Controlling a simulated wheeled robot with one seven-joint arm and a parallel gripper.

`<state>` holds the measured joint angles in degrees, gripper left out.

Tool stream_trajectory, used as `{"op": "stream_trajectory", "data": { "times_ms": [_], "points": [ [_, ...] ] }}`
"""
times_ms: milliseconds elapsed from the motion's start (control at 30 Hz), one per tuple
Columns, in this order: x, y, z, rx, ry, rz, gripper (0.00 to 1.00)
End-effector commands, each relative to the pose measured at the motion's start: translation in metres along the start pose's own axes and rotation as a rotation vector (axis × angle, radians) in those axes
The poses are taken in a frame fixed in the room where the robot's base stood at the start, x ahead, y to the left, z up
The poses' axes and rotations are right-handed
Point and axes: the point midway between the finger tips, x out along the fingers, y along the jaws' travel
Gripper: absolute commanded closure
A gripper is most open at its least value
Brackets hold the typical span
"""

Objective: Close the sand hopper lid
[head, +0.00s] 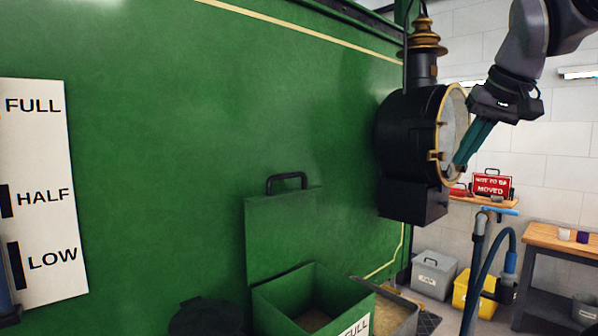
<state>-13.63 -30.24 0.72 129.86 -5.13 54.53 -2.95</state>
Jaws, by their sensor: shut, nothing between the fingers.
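The sand hopper (262,294) is a green box at the bottom middle of the head view, with sand visible inside. Its green lid (283,228) stands upright against the green wall behind the box, so the hopper is open. A black handle (287,177) is at the lid's top edge. My gripper (463,163) is at the upper right, beside the front of the black lamp. It is shut and empty, well above and to the right of the lid. The hopper's lower part is cut off by the frame.
The black lamp (403,135) with a brass rim juts from the wall close to my gripper. A grey tray (403,313) is right of the hopper, and a black round object (205,318) is left of it. A wooden bench (560,240) stands at the right.

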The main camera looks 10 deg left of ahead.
Motion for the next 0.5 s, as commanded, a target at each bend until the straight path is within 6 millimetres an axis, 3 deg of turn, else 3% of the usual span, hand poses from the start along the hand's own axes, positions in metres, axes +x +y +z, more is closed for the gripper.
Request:
{"op": "stream_trajectory", "data": {
  "times_ms": [33,100,300,400,500],
  "points": [
    [0.009,-0.032,-0.016,-0.092,-0.028,-0.024,1.0],
    [0.019,-0.075,-0.034,-0.214,-0.051,-0.052,1.0],
    [0.049,-0.201,-0.049,-0.517,-0.097,-0.127,1.0],
    [0.059,-0.247,-0.044,-0.616,-0.108,-0.154,1.0],
    [0.064,-0.275,-0.039,-0.675,-0.112,-0.171,1.0]
  ]
}}
